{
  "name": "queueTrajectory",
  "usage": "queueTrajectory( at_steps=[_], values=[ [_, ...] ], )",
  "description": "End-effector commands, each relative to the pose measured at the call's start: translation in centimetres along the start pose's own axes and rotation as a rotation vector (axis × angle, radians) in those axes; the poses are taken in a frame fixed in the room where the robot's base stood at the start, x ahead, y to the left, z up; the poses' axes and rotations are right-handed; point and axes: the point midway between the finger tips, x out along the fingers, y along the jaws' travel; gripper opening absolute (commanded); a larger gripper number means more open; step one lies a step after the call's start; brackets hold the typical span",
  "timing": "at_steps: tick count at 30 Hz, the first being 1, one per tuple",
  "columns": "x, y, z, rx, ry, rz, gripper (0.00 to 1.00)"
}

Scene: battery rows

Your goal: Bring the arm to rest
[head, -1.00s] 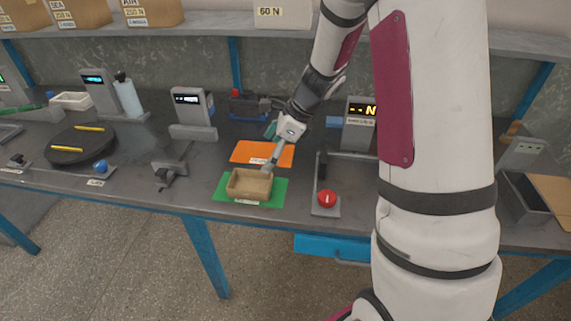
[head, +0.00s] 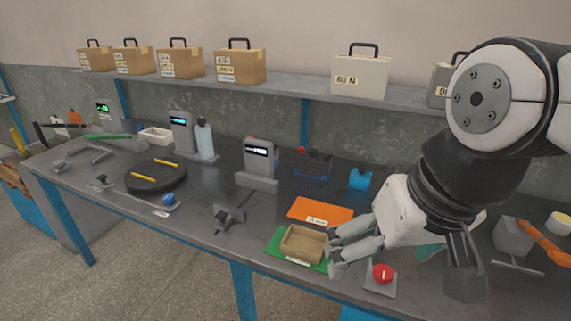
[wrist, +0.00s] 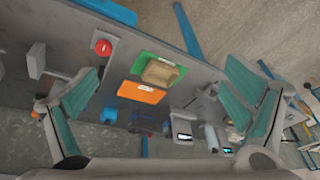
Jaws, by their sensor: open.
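My gripper (head: 352,248) is in front of the bench's right part in the head view, its fingers spread and pointing left. In the wrist view my gripper (wrist: 162,105) has its two teal-padded fingers wide apart with nothing between them at close range. The bench lies beyond the fingers. My arm comes in from the right side of the head view, with the wrist above the bench top.
A wooden tray (head: 303,243) sits on a green mat (head: 278,249), with an orange mat (head: 322,211) behind it. A red button (head: 382,273) is below my gripper in the picture. Labelled cases (head: 240,66) stand on the shelf. The front floor (head: 170,285) is clear.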

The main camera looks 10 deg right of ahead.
Motion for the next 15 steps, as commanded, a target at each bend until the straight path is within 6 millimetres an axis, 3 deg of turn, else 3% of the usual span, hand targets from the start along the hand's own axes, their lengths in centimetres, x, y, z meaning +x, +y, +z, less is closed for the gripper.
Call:
queueTrajectory(
  at_steps=[4,15],
  values=[
    [-0.54,0.72,1.22,-0.102,0.026,0.039,0.94],
    [-0.76,0.86,1.38,-0.121,0.031,0.046,0.94]
  ],
)
